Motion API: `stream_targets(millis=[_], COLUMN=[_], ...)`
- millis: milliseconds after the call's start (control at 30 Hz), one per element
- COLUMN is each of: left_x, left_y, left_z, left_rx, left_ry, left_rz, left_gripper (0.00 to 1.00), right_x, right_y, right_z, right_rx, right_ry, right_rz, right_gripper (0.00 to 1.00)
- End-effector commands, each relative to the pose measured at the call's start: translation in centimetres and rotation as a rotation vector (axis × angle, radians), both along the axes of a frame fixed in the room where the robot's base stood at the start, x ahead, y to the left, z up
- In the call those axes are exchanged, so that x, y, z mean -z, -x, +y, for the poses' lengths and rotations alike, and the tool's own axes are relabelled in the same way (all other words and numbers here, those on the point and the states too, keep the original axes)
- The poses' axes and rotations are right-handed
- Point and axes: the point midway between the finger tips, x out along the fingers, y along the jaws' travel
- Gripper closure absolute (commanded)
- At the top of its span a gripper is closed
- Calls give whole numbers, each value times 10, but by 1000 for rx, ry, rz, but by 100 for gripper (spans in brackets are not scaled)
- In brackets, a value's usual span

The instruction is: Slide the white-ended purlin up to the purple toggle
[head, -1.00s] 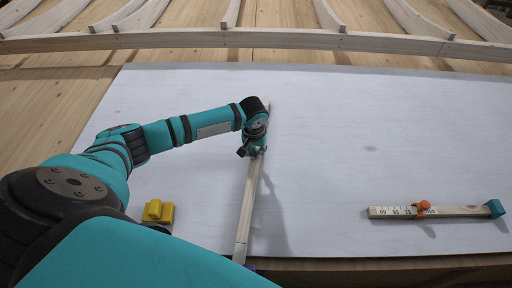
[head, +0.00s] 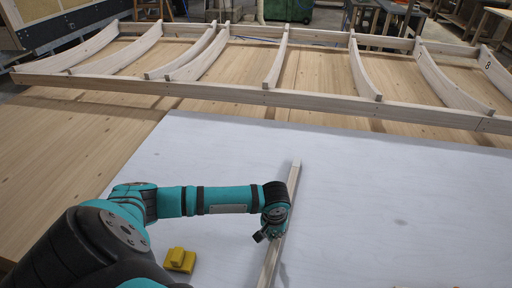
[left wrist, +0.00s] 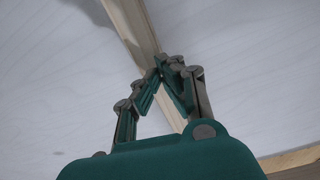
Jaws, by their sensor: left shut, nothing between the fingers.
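The purlin (head: 270,268), a long pale wooden strip, lies on the white sheet, running away from me. Its far end (head: 296,165) looks paler. The strip's near end is cut off by the frame. The purple toggle is not in view now. My right gripper is not in view.
A yellow block (head: 180,260) sits on the white sheet (head: 400,200) left of the strip. Beyond the sheet lies a wooden frame with curved ribs (head: 275,60) on a plywood deck (head: 80,130).

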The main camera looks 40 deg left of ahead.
Motion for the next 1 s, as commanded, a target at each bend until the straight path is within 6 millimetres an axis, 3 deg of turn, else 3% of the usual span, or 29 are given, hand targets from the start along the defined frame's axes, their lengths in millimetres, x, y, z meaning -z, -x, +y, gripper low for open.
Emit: stream_targets(millis=[400,600,800,1000], left_x=[1,0,0,-1], left_y=[99,135,152,154], left_z=[-41,-56,-63,-64], left_rx=[3,1,0,-1], left_ry=[2,3,0,0], left_rz=[1,0,-2,-2], left_gripper=[100,100,100,100], right_x=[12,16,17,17], right_y=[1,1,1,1], right_z=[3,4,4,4], right_rx=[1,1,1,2], right_ry=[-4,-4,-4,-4], right_rz=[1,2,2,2], right_gripper=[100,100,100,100])
